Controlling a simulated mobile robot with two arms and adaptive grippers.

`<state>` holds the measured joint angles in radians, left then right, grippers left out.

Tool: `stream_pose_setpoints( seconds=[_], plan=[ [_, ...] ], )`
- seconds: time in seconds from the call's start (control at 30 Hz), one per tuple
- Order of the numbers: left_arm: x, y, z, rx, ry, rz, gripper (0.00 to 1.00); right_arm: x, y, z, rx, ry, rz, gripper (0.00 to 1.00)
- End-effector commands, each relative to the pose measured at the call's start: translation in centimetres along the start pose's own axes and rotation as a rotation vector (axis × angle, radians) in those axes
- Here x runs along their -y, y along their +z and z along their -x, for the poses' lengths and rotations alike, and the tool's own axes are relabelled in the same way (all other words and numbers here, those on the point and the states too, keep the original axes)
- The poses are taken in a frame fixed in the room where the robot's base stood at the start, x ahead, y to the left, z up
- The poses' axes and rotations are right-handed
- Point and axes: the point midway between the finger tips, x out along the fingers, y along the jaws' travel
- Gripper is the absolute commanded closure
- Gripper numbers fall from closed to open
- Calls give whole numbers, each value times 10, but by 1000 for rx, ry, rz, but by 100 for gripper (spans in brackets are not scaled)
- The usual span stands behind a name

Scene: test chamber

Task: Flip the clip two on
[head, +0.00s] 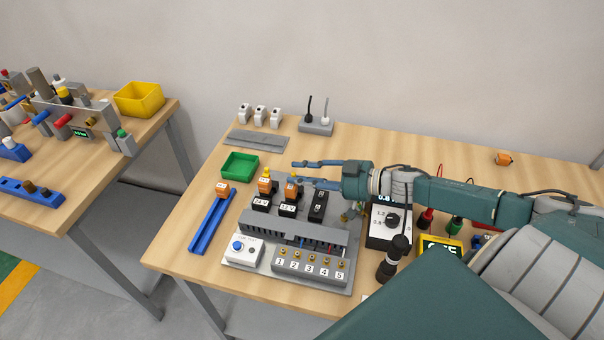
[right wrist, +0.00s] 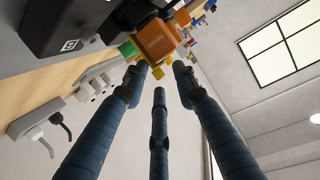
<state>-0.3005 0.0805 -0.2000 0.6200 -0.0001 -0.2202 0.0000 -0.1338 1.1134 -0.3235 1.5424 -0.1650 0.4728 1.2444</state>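Three dark modules stand in a row on the grey panel. The left module (head: 261,204) and the middle module (head: 288,209) each carry an orange block; the right module (head: 317,206) has none. The left orange block (head: 265,187) has a yellow top. In the right wrist view an orange block (right wrist: 157,40) with small yellow parts (right wrist: 158,72) lies just beyond the fingertips. The fingers are apart, with nothing visibly held. I cannot tell which part is clip two. My left gripper is out of view.
A green tray (head: 240,166) stands left of the modules, near a blue rail (head: 212,222) with another orange block (head: 222,190). A numbered terminal strip (head: 310,266) lies in front. A dial meter (head: 389,227) stands to the right.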

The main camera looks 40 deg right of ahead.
Motion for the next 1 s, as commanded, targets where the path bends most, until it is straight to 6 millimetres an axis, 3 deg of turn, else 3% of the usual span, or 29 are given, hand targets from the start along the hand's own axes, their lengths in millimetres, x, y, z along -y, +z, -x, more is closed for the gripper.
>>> stream_pose_setpoints(
  seconds=[0.37, 1.0],
  plan=[
    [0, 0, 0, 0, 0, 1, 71, 2, 6, 11, 8, -4, -6, 71],
    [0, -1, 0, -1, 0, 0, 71, 0, 5, 98, 6, 0, -5, 71]
  ],
)
